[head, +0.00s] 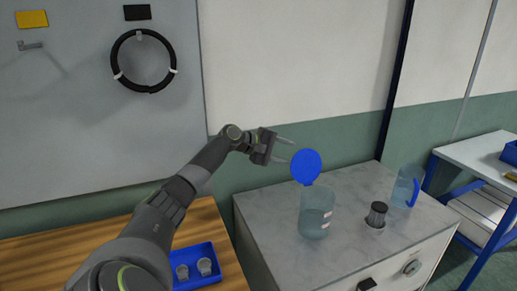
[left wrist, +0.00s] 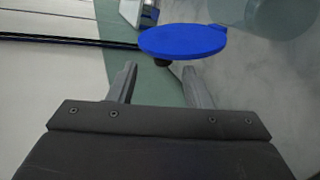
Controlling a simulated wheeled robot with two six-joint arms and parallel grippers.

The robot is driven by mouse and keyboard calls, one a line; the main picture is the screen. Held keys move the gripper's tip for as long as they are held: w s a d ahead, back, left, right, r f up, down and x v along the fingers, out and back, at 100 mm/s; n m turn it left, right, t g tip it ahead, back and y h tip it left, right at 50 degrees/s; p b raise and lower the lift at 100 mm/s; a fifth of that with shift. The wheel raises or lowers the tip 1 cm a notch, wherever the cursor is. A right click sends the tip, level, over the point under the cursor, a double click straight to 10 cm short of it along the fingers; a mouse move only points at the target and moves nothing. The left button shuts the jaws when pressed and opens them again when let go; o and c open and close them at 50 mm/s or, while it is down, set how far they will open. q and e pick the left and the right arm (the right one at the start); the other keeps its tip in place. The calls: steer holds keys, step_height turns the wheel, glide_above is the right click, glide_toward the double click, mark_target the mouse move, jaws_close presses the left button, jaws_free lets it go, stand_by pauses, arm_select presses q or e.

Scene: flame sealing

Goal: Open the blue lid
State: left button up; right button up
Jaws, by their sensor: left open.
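The blue lid (head: 306,166) stands raised and tilted up at the rim of a clear, teal-tinted container (head: 316,214) on the grey cabinet top. The lid also shows in the left wrist view (left wrist: 183,40), just beyond my fingertips, with part of the container (left wrist: 285,14) to its right. My left gripper (head: 289,150) is open and empty, its fingers pointing right, just to the upper left of the lid. In the left wrist view both fingers (left wrist: 160,75) are apart with nothing between them. I cannot tell whether a finger touches the lid. My right gripper is not in view.
A dark capped cylinder (head: 377,214) and a clear jug with a blue handle (head: 403,188) stand right of the container. A blue tray (head: 218,254) with small cups lies on the wooden table at left. A black ring (head: 117,64) hangs on the wall panel. The cabinet's front left is clear.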

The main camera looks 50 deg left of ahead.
arm_select(q)
steer(key=b+v, duration=0.2)
steer(key=v, duration=0.8)
steer(key=shift+r, duration=0.1)
